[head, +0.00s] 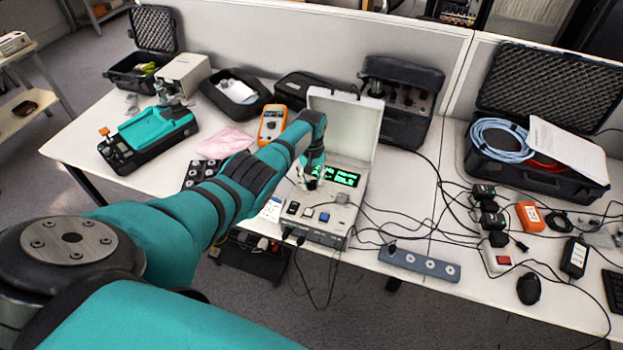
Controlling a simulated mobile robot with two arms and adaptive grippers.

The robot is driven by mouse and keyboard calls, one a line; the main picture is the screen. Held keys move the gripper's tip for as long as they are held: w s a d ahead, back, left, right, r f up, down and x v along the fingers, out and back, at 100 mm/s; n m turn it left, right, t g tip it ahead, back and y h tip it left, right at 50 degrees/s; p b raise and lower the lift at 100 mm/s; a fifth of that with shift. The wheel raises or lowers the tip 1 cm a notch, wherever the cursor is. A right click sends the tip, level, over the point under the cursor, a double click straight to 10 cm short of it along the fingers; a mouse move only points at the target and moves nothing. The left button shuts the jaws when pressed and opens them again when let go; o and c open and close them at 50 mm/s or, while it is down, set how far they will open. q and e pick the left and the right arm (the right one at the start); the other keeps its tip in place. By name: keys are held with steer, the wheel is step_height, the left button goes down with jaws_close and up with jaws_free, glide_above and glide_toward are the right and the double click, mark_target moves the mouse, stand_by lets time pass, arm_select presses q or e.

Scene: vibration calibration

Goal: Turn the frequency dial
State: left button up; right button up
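The calibrator case (350,205) stands on the white table with its pale lid raised. Its panel has a lit green display (343,176), several buttons and a blue square key (324,217). My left arm reaches in from the left, and my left gripper (313,180) points down over the panel, just left of the display. The gripper is small and partly hidden by its own arm, so I cannot tell whether its fingers are open or shut. The frequency dial is not clearly visible; the gripper may cover it. My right gripper is not in view.
An orange multimeter (271,124) and a pink cloth (224,141) lie left of the case. A grey power strip (419,262) and loose cables lie to the right. A black case (401,100) stands behind. A grey partition closes the back.

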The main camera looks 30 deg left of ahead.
mark_target(311, 181)
arm_select(q)
steer(key=o, duration=0.4)
steer(key=shift+c, duration=0.2)
step_height(311, 181, up, 12)
stand_by(0.4)
stand_by(0.3)
